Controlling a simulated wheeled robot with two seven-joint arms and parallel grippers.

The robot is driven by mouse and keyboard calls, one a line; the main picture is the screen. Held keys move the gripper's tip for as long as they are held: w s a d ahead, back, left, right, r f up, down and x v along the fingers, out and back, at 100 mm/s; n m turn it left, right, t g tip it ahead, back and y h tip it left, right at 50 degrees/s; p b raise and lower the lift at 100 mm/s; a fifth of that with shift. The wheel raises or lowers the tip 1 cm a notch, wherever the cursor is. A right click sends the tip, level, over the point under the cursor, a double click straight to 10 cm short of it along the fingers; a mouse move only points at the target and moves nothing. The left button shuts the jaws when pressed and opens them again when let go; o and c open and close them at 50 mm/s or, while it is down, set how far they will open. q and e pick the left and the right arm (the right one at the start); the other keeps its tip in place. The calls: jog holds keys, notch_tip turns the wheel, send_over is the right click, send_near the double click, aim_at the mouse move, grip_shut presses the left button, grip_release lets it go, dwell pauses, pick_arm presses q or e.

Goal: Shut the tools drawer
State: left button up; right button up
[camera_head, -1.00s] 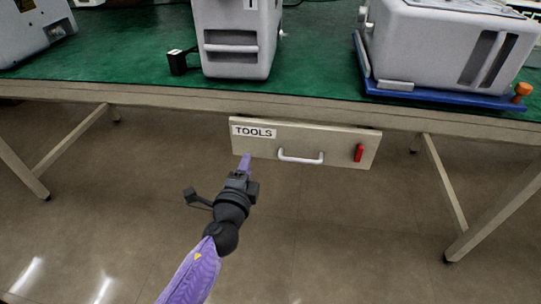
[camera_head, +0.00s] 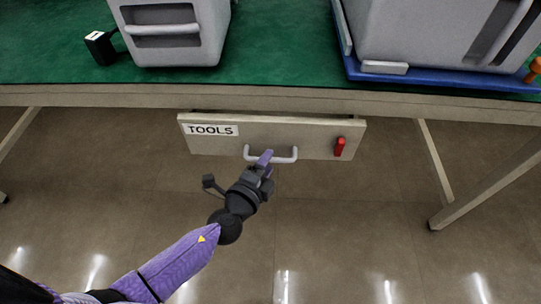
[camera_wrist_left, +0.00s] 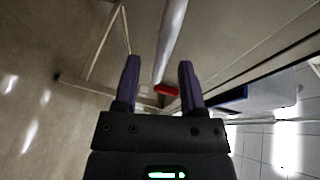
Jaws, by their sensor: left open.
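The tools drawer (camera_head: 222,143) hangs under the bench top, with a beige front and a "TOOLS" label (camera_head: 211,130). A dark gap shows along its top edge, so it seems to stand a little out. Its pale bar handle (camera_head: 286,160) is at the middle of the front. My left gripper (camera_head: 265,160) is open at the handle, its purple fingers overlapping it in the head view. In the left wrist view, the handle bar (camera_wrist_left: 172,45) runs between the two spread fingers (camera_wrist_left: 158,75); contact cannot be told. My right gripper is out of view.
A red piece (camera_head: 340,147) sits on the drawer front's right side. Above, the green-topped bench (camera_head: 285,55) carries a grey machine (camera_head: 180,45) and another on a blue tray (camera_head: 440,80). Bench legs (camera_head: 435,165) stand at the right; the floor below the drawer is clear.

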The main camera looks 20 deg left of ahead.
pick_arm(q)
jog(key=shift+x, duration=1.1)
grip_shut()
dwell(0.6)
